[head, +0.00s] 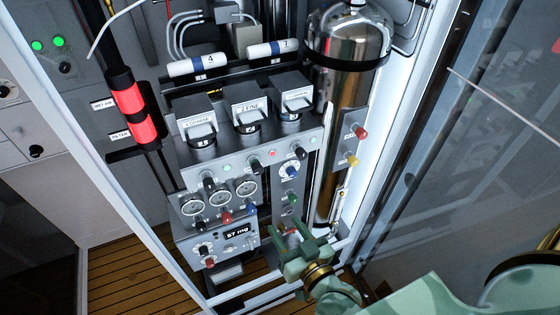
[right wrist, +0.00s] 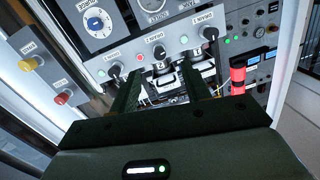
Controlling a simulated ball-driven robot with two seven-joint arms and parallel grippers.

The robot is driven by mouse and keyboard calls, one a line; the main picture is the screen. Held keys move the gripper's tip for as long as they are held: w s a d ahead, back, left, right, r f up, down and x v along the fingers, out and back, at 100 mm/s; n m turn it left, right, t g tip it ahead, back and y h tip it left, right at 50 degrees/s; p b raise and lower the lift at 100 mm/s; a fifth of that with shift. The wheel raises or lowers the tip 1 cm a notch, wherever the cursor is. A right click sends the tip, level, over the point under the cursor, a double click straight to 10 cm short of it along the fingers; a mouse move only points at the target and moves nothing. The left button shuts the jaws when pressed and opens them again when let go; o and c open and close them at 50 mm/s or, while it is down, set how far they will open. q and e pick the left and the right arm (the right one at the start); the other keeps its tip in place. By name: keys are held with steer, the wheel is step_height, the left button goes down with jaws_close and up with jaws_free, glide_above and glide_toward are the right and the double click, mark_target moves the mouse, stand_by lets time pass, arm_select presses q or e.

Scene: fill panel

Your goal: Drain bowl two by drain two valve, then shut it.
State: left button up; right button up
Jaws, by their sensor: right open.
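The drain two valve is the middle black knob (head: 255,165) of three on the sloped panel front. It also shows in the right wrist view (right wrist: 160,52), where the picture is turned over. A small red light (head: 272,153) sits beside it; the lights by the outer knobs look green. The middle filter housing, with bowl two (head: 250,118), stands behind the valve row; its contents are hidden. My right gripper (head: 289,243) is open and empty, below and in front of the panel. In the right wrist view its jaws (right wrist: 161,74) point towards the valve row, apart from it.
A tall steel cylinder (head: 345,60) with red and yellow knobs (head: 360,132) stands to the right. White frame posts and a glass pane (head: 480,150) bound the right side.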

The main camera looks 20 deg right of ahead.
steer(key=r, duration=0.2)
glide_toward(259, 173)
steer(key=shift+t+h, duration=0.3)
steer(key=shift+t, duration=0.1)
steer(key=w, duration=0.5)
steer(key=w+p, duration=0.1)
steer(key=w, duration=0.1)
steer(key=shift+w+a+f, duration=0.25)
steer(key=shift+w+a, duration=0.05)
steer(key=shift+a, duration=0.05)
arm_select(q)
steer(key=shift+s+r, duration=0.3)
steer(key=shift+r, duration=0.1)
arm_select(e)
steer(key=shift+w+a, duration=0.1)
steer(key=shift+w, duration=0.7)
arm_select(q)
steer(key=shift+s, duration=0.2)
arm_select(e)
steer(key=c, duration=1)
